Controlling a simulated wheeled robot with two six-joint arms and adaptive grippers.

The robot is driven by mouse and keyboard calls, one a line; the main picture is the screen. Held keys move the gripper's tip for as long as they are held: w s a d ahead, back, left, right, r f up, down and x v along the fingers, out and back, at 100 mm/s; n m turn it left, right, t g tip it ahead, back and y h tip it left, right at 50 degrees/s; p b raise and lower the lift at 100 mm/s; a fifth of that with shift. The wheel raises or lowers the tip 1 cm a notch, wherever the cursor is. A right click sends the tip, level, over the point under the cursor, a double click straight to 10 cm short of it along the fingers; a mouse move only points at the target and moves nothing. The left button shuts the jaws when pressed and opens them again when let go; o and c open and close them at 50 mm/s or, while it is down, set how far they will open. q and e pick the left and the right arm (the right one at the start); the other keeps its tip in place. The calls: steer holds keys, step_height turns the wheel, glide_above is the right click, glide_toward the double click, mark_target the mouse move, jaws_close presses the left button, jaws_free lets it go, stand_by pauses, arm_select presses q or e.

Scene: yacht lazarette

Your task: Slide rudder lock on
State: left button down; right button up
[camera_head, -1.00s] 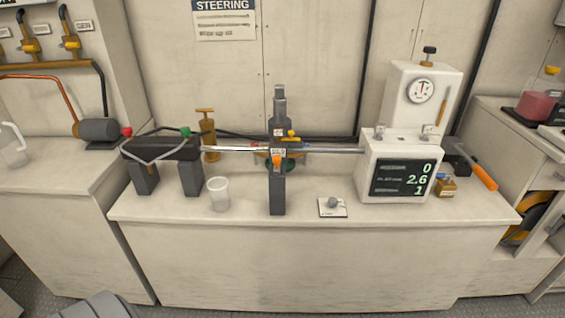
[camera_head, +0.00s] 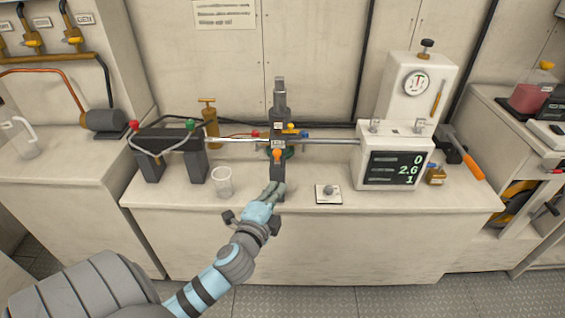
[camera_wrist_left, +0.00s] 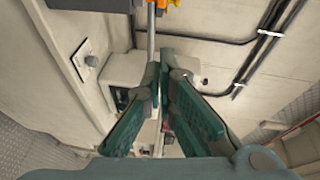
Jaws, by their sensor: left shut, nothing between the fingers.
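A steel rod (camera_head: 325,141) runs level across the bench from a dark bracket to a white box. A dark upright post (camera_head: 278,172) stands at its middle, with a small tagged block and an orange knob (camera_head: 277,154) where the rod meets it; I cannot tell for sure which part is the rudder lock. My left gripper (camera_head: 274,188) is shut and empty, just in front of the post's lower part and below the knob. In the left wrist view the gripper (camera_wrist_left: 163,75) shows its green fingers close together, with the rod (camera_wrist_left: 151,35) beyond them. My right gripper is out of view.
The white box (camera_head: 395,168) with gauge and number display stands right on the bench. A knobbed plate (camera_head: 329,193) and a clear cup (camera_head: 222,182) flank the post at the front. The dark bracket (camera_head: 170,140) stands left. An orange-handled tool (camera_head: 470,160) lies far right.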

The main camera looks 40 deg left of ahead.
arm_select(q)
glide_toward(277, 154)
steer(key=w+d, duration=0.4)
steer(key=w, duration=0.1)
steer(key=a, duration=0.1)
steer(key=w+a+f, duration=0.1)
steer(key=w+a+b, duration=0.1)
steer(key=shift+w+a+f, duration=0.15)
steer(key=shift+w+a, duration=0.1)
steer(key=shift+a, duration=0.1)
